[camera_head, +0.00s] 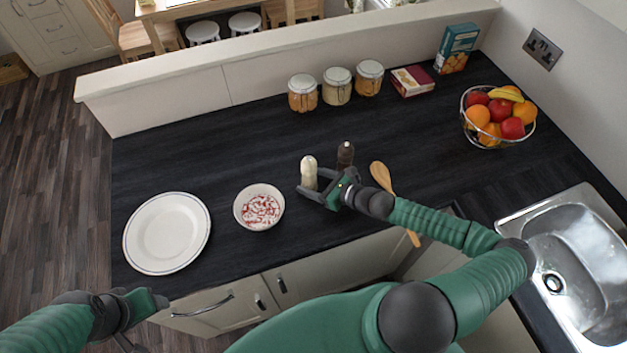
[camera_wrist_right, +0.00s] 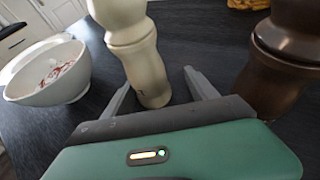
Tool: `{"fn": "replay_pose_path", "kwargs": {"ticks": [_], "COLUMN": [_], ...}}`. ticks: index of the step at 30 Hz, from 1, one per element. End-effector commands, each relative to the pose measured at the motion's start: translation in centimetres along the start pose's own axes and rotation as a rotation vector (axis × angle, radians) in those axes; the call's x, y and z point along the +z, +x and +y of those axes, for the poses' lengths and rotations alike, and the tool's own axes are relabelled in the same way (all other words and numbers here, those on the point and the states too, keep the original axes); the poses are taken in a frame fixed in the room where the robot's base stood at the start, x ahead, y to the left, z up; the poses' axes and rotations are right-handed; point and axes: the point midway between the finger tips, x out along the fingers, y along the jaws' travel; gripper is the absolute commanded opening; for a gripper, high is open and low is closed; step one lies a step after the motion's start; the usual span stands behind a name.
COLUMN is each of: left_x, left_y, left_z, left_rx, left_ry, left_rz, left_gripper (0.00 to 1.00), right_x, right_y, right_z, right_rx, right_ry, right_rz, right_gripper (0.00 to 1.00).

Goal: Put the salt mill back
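The white mill, which I take as the salt mill (camera_head: 309,174), stands upright on the dark counter, right of the bowl. My right gripper (camera_head: 316,189) is open at it. In the right wrist view the salt mill (camera_wrist_right: 140,55) stands between the spread fingertips (camera_wrist_right: 158,85), with a gap to the right finger; contact with the left finger is unclear. The dark brown pepper mill (camera_head: 345,155) stands just to the right and also shows in the wrist view (camera_wrist_right: 280,60). My left gripper (camera_head: 142,305) is at the counter's front left edge, its fingers mostly hidden.
A bowl with red-patterned inside (camera_head: 259,207) and a white plate (camera_head: 167,233) lie left. A wooden spoon (camera_head: 381,175) lies right, partly under my right arm. Jars (camera_head: 337,86), boxes (camera_head: 457,48) and a fruit basket (camera_head: 498,117) stand behind. The counter's back left is clear.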

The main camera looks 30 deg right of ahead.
Motion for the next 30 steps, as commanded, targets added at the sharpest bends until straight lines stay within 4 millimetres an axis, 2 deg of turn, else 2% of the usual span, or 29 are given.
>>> {"fn": "replay_pose_path", "kwargs": {"ticks": [11, 14, 21, 24, 30], "left_x": [0.0, 0.1, 0.2, 0.3, 0.3], "left_y": [-0.1, 0.3, 1.0, 1.1, 1.2], "left_z": [0.0, 0.0, 0.0, 0.0, 0.0], "left_rx": [0.0, 0.0, 0.0, 0.0, 0.0], "left_ry": [-0.001, -0.001, 0.0, 0.0, -0.001], "left_rz": [0.0, 0.0, 0.0, 0.0, 0.0], "left_gripper": [0.6, 0.6, 0.6, 0.6, 0.6], "right_x": [0.1, 0.0, -0.1, 0.0, 0.1], "right_y": [-0.4, -2.0, -8.3, -10.4, -12.1], "right_z": [-0.2, -0.3, -0.2, -0.2, 0.0], "right_rx": [0.001, -0.002, -0.003, -0.002, 0.001], "right_ry": [0.001, 0.0, -0.001, -0.001, 0.002], "right_rz": [-0.001, 0.001, 0.003, 0.003, 0.0], "right_gripper": [0.67, 0.67, 0.67, 0.67, 0.67]}}
